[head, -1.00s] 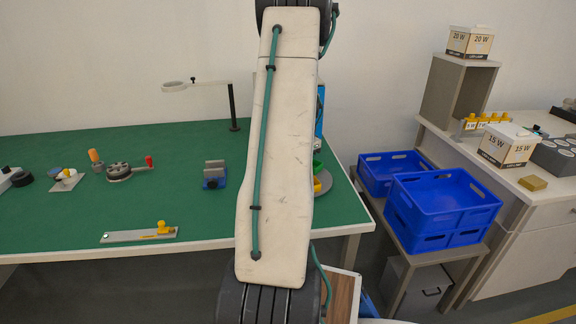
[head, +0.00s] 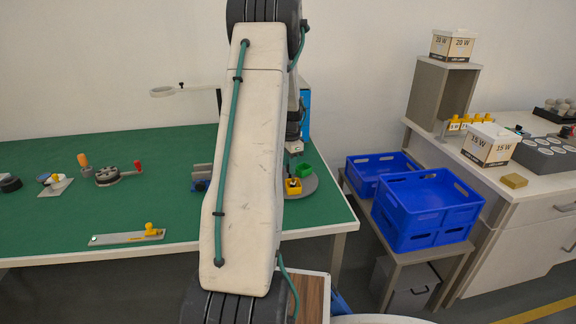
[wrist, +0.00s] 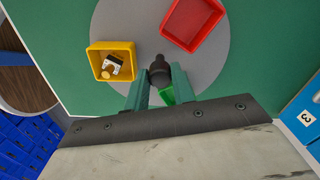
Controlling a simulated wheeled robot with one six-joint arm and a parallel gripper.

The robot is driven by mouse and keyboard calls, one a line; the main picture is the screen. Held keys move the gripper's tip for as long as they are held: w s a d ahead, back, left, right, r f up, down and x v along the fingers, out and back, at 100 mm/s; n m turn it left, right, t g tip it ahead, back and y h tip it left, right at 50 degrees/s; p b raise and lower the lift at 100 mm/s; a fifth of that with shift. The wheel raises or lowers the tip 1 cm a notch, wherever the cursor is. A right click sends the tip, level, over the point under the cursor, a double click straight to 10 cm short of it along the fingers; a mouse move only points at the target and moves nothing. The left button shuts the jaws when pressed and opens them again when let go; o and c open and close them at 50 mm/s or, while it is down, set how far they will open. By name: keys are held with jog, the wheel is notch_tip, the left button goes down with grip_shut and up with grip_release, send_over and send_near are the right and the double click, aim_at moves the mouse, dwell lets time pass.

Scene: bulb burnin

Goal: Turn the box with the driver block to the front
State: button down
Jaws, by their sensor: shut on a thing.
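The round grey turntable (wrist: 218,75) carries several open boxes on the green bench. The yellow box (wrist: 94,53) holds a small black and white block with a tan round part (wrist: 112,66), seemingly the driver block. The red box (wrist: 190,22) looks empty. A green box (wrist: 167,95) shows only partly, behind my fingers. My gripper (wrist: 160,78) is shut on the dark knob (wrist: 159,66) at the turntable's middle. In the head view, the yellow box (head: 293,189) sits at the near side, the green box (head: 304,171) behind it. My arm hides the red box there.
A vise (head: 201,178) stands left of the turntable, partly behind my arm. Blue crates (head: 425,205) stand to the right, off the bench.

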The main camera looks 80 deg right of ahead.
jog(key=shift+a, duration=0.15)
jog(key=c, duration=1.2)
grip_release()
jog(key=shift+o, duration=0.2)
notch_tip(320, 180, up, 8)
jog(key=shift+f, duration=0.1)
